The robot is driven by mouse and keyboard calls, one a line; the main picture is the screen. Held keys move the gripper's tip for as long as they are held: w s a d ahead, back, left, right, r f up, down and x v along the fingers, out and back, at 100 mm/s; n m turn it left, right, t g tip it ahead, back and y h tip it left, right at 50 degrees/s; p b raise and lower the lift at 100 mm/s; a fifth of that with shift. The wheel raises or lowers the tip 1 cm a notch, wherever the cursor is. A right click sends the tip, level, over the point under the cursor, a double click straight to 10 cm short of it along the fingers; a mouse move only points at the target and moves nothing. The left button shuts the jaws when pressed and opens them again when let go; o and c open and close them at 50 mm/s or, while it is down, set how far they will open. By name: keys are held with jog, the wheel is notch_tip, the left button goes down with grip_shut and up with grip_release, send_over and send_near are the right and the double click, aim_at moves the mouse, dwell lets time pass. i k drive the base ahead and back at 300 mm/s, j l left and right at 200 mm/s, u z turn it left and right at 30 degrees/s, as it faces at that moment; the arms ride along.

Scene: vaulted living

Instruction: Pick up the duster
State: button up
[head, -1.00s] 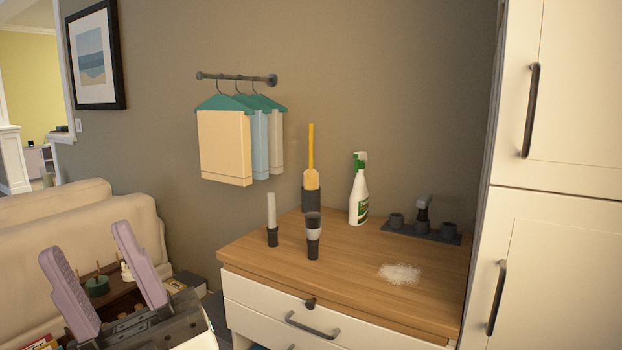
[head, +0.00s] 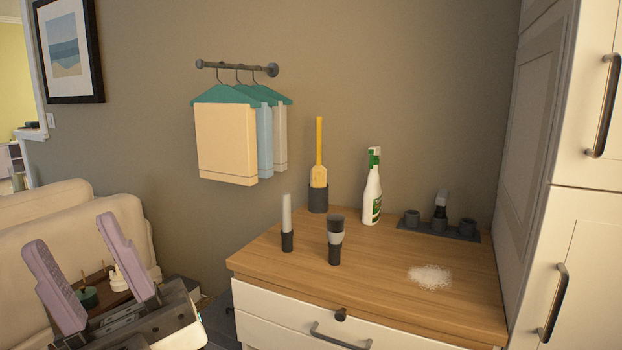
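A yellow tool with a thin upright handle and a wider lower part, which looks like the duster (head: 319,176), stands in a dark grey cup (head: 318,199) at the back left of the wooden cabinet top (head: 375,276). Its lower end is hidden inside the cup. My gripper (head: 70,233) is at the lower left, with its two mauve fingers spread apart and nothing between them. It is in front of the sofa, left of the cabinet and well away from the duster.
On the cabinet stand a white candle-like stick (head: 287,222), a dark flashlight-like object (head: 335,240), a spray bottle (head: 372,188), a dark rack (head: 438,230) and white powder (head: 430,277). Towels (head: 228,140) hang on the wall. A tall cupboard (head: 570,200) bounds the right; the sofa (head: 90,225) is left.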

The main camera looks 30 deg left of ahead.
aim_at(317, 173)
jog(key=j+z, duration=0.1)
jog(key=j, duration=0.95)
jog(key=j+z, duration=0.15)
jog(key=j, duration=0.95)
jog(key=k, duration=0.05)
